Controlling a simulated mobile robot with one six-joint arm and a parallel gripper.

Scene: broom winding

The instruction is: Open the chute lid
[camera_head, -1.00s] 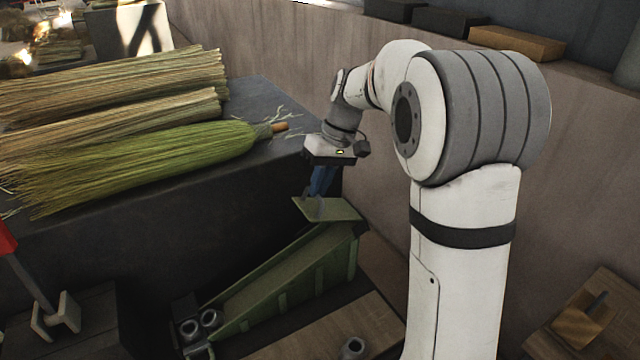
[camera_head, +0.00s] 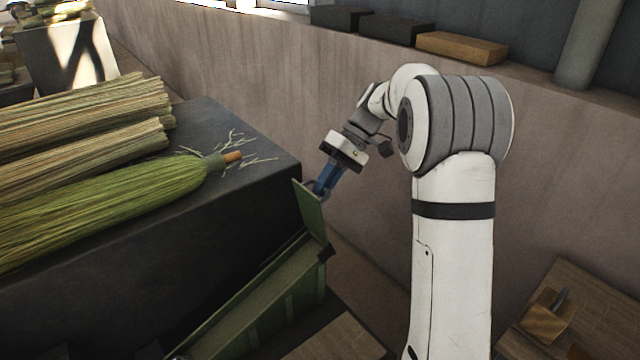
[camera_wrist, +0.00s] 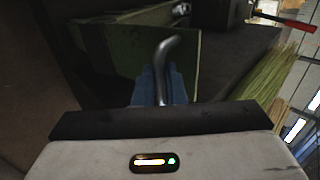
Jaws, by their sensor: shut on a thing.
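The green chute (camera_head: 262,300) slopes down to the lower left beside the dark block. Its green lid (camera_head: 310,207) at the upper end is tilted steeply up, its hinge side toward the chute. My gripper (camera_head: 324,186) is at the lid's face, with blue fingers shut on the lid's handle. In the wrist view, the curved metal handle (camera_wrist: 166,58) runs between the blue fingers of my gripper (camera_wrist: 160,84), and the green lid (camera_wrist: 140,50) lies behind it. The exact grip contact is partly hidden by the fingers.
A dark block (camera_head: 225,245) left of the chute carries several broom bundles, including a green one (camera_head: 120,205). A wooden wall (camera_head: 250,85) stands behind, with boxes (camera_head: 475,48) on its ledge.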

